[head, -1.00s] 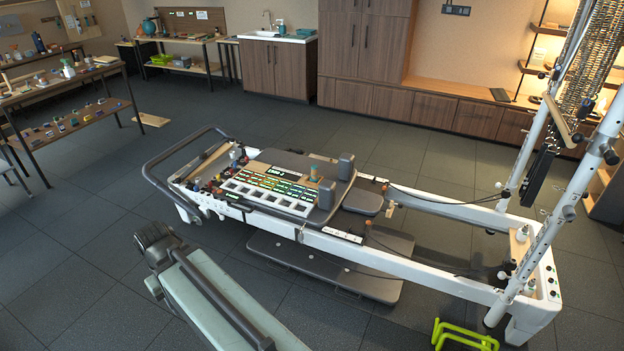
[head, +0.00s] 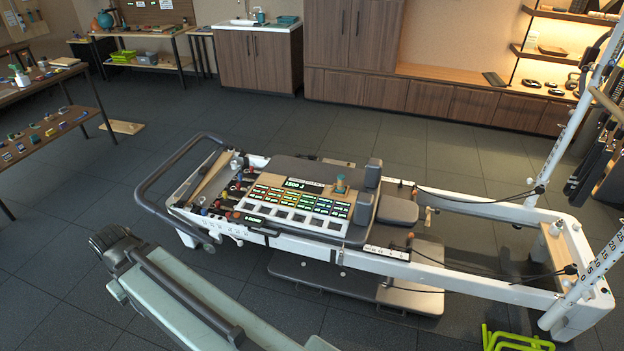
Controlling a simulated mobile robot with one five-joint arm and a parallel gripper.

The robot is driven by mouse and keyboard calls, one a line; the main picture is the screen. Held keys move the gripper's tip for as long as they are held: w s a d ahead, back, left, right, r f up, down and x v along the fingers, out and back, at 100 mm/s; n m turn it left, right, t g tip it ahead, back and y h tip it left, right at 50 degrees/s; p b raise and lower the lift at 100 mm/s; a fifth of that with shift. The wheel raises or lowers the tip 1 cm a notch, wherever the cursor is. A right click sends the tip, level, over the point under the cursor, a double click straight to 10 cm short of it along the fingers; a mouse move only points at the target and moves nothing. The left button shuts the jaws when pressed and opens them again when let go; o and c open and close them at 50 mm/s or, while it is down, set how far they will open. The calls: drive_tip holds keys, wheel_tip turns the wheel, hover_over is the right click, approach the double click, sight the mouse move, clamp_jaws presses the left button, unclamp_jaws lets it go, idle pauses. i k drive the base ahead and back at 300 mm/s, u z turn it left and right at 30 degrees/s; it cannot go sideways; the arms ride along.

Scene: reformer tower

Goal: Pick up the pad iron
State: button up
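I cannot pick out a pad iron for certain. The panel (head: 290,200) has rows of coloured labels and a display that seems to read 1500 J. My pale arm (head: 185,300) reaches in from the bottom left, with a dark joint at its far end, apart from the reformer. My gripper's fingers do not show.
The white reformer frame (head: 480,208) fills the middle and right. A dark grab bar (head: 150,180) curves at its left end. Bright green tubing (head: 515,340) lies at bottom right. Shelf tables stand at left, cabinets (head: 258,62) at the back.

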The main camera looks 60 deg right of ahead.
sight(341, 189)
drive_tip(key=i, duration=1.5)
drive_tip(key=z, duration=1.85)
drive_tip(key=i, duration=1)
drive_tip(key=u, duration=0.1)
